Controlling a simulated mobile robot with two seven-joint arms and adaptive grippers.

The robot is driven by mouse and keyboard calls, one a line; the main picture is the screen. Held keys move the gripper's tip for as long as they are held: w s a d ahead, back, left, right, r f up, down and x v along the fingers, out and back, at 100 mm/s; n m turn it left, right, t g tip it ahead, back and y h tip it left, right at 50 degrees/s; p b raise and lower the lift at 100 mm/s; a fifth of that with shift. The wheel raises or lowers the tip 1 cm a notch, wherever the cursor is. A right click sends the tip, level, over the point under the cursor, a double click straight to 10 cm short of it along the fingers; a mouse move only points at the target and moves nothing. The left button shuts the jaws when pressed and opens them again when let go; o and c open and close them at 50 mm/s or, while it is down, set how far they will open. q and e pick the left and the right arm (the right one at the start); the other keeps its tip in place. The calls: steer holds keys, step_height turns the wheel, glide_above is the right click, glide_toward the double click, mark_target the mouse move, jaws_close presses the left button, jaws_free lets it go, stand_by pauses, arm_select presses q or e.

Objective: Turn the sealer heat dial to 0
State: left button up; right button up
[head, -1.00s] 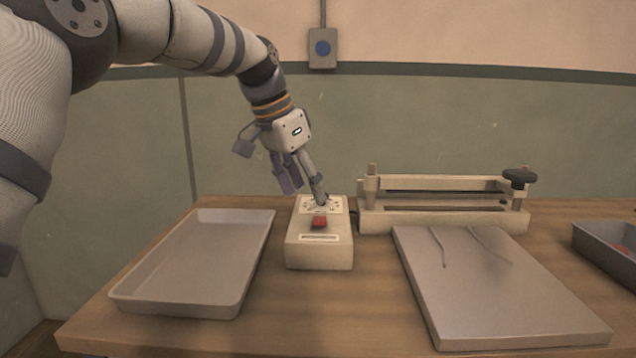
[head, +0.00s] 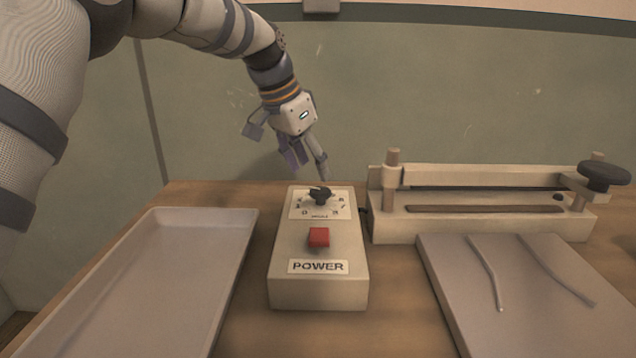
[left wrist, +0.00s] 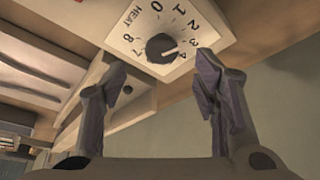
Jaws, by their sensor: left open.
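The sealer control box (head: 285,262) stands on the table, with a black heat dial (head: 320,196) on a white scale plate and a red power switch (head: 318,237) below it. In the left wrist view the dial (left wrist: 160,47) has numbers around it, and its white pointer mark faces right, close to the 4. My left gripper (head: 309,168) is open and empty, just behind and above the dial, apart from it. In the left wrist view the two fingertips (left wrist: 162,70) stand apart, with the dial beyond the gap. My right gripper is not in view.
A shallow grey tray (head: 237,290) lies left of the box. The bar sealer (head: 480,225) stands at the back right, with a grey board (head: 460,290) bearing two thin strips in front of it. The wall (head: 430,90) is close behind the table.

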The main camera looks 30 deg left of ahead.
mark_target(320, 190)
arm_select(q)
steer(key=x, duration=0.6)
steer(key=shift+w+a, duration=0.1)
steer(key=c, duration=1.1)
steer(key=shift+r, duration=0.1)
